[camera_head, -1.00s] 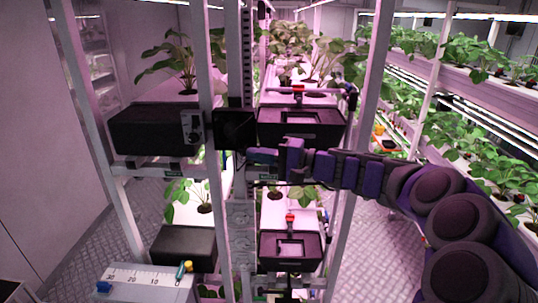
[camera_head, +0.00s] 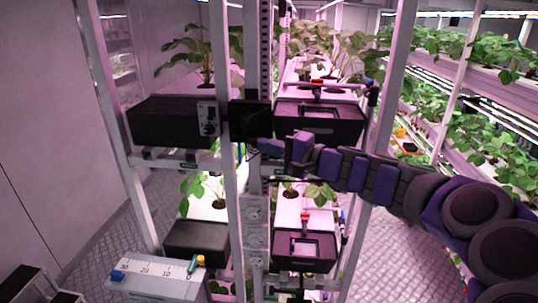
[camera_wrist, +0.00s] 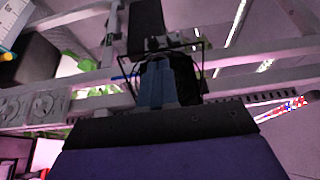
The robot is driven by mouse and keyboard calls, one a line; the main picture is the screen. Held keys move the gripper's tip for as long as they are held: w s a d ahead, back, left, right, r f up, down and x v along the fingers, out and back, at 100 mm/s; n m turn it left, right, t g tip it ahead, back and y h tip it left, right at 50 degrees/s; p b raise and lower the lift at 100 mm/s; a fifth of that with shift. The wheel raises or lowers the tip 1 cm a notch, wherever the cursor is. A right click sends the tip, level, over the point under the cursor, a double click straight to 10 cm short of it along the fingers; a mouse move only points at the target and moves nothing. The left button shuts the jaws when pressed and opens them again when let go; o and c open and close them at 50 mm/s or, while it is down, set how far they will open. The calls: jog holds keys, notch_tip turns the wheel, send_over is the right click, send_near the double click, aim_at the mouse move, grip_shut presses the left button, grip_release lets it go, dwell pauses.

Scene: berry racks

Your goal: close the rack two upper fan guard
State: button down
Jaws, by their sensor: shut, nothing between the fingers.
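The upper fan guard looks to be the dark square panel (camera_head: 250,120) at the post between the two upper black boxes in the head view. Its hinge side and how far it stands open cannot be told. My gripper (camera_head: 264,147) is just below and right of this panel; contact is unclear. In the wrist view, my gripper's blue-grey fingers (camera_wrist: 157,84) are together and empty. They overlap a dark opening with a thin black wire-like frame (camera_wrist: 203,68), possibly the guard and fan.
A black box with a control panel (camera_head: 172,122) is left of the post; a black tray box (camera_head: 320,120) is right. Lower boxes (camera_head: 196,240) sit beneath. A white rack upright (camera_head: 388,100) stands behind my arm. A gauge box (camera_head: 155,282) is at the lower left.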

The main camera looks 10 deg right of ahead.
aim_at(252, 144)
jog(key=a+m+t+h+b, duration=0.1)
jog(key=a+b, duration=0.1)
jog(key=w+a+m+t+h+b, duration=0.1)
jog(key=h+b, duration=0.1)
jog(key=shift+w+a+f+m+t, duration=0.1)
jog(key=shift+w+a+m+t, duration=0.05)
jog(key=shift+a+m+t, duration=0.25)
jog(key=shift+w+a+b, duration=0.2)
jog(key=shift+a+b, duration=0.25)
jog(key=shift+b, duration=0.2)
jog(key=shift+w+d+b, duration=0.25)
jog(key=shift+d+b, duration=0.1)
jog(key=shift+b, duration=0.1)
jog(key=shift+a+m+t+h+b, duration=0.1)
jog(key=shift+m+t+h+b, duration=0.25)
jog(key=shift+h, duration=0.35)
jog(key=w+a+m+h+p, duration=0.1)
jog(key=w+a+m+h, duration=0.1)
jog(key=w+m+h, duration=0.2)
jog(key=w+a+m+t+h+p, duration=0.1)
jog(key=w+a+m+h+p, duration=0.1)
jog(key=h, duration=0.8)
jog(key=w+a+m, duration=0.1)
jog(key=w+m, duration=0.1)
jog(key=m, duration=0.1)
jog(key=shift+m+h, duration=0.3)
jog(key=shift+m, duration=0.05)
